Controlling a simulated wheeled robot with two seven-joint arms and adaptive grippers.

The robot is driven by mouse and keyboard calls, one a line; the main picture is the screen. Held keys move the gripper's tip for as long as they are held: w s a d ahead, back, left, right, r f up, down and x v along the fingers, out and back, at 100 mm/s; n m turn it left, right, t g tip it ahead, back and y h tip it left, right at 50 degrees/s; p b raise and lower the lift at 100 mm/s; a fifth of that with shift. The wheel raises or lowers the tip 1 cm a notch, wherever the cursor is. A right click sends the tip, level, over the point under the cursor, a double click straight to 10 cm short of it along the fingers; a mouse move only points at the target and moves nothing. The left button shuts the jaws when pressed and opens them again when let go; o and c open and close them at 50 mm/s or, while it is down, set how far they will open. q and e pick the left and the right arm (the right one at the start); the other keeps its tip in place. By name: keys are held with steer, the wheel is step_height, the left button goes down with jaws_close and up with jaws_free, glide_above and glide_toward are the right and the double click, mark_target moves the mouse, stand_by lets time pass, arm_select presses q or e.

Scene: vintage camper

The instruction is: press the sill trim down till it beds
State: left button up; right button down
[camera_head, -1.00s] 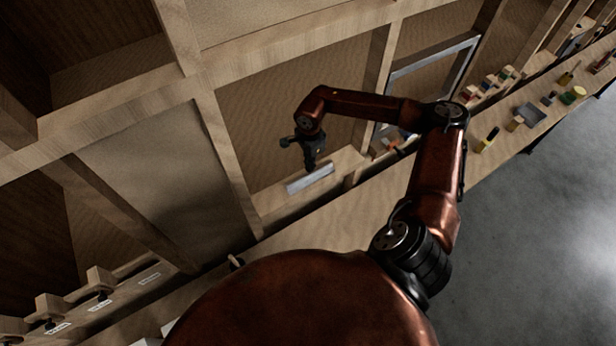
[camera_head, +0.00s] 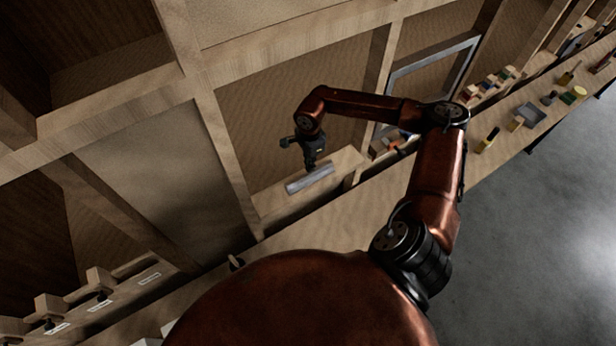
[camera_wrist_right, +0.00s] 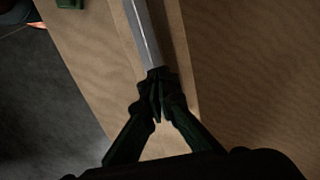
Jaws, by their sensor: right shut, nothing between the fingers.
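The sill trim (camera_head: 310,179) is a short grey metal strip lying on a wooden sill (camera_head: 285,201) between two studs. It also shows in the right wrist view (camera_wrist_right: 144,35), running up from the fingertips. My right gripper (camera_head: 309,166) points down at the strip's back edge, near its middle. In the right wrist view my right gripper (camera_wrist_right: 157,84) is shut with nothing between its fingers, and its tips are at the strip's near end. I cannot tell whether the tips press on it or how flat it sits. My left gripper is not in view.
Wooden studs (camera_head: 225,160) stand on both sides of the sill. A long bench (camera_head: 500,150) at the right holds several small blocks, tools and a grey tray (camera_head: 531,115). Several labelled wooden blocks (camera_head: 100,281) line the lower left. Grey floor (camera_head: 520,240) is open at the right.

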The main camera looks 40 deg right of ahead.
steer(key=shift+f+b, duration=0.8)
steer(key=shift+f, duration=0.15)
steer(key=shift+s+f, duration=0.1)
stand_by(0.7)
steer(key=shift+r+p, duration=0.4)
steer(key=shift+r, duration=0.55)
steer(key=shift+r+p, duration=1)
steer(key=shift+r, duration=1.65)
